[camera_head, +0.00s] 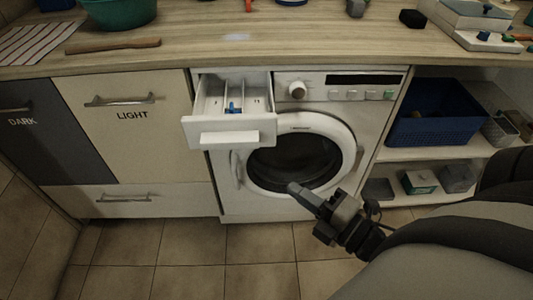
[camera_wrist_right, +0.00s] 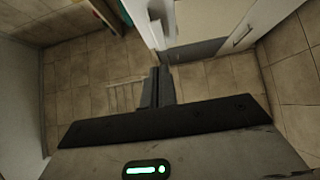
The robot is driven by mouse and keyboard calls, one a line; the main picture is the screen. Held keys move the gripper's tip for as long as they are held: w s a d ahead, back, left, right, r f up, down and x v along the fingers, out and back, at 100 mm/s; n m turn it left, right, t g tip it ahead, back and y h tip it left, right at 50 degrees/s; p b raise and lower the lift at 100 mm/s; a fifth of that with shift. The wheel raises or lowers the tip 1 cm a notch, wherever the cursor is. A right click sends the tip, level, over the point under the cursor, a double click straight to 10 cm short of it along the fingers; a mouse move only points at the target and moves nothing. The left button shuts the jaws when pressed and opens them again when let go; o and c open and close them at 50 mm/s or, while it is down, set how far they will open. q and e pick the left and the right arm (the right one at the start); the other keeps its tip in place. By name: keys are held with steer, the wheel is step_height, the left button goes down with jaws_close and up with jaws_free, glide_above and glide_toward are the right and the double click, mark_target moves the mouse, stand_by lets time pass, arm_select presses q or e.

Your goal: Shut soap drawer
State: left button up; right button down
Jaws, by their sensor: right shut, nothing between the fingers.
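The soap drawer (camera_head: 229,138) is white and pulled out at the washing machine's upper left, in the head view. Its compartments show from above, with a small blue piece (camera_head: 233,107) inside. The washing machine (camera_head: 335,104) is white, with its round door closed. My right gripper (camera_head: 293,187) is shut and empty, in front of the round door in the picture, below and to the right of the drawer. It also shows in the right wrist view (camera_wrist_right: 156,75), pointing over the floor. My left gripper is not in view.
The wooden counter (camera_head: 250,48) runs above the machine. Cabinets marked LIGHT (camera_head: 131,130) and DARK (camera_head: 22,120) stand to the left. An open shelf with a blue basket (camera_head: 434,120) is to the right. The tiled floor (camera_head: 190,258) in front is clear.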

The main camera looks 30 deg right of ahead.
steer(key=w+p, duration=0.1)
steer(key=w, duration=1)
steer(key=shift+w, duration=0.4)
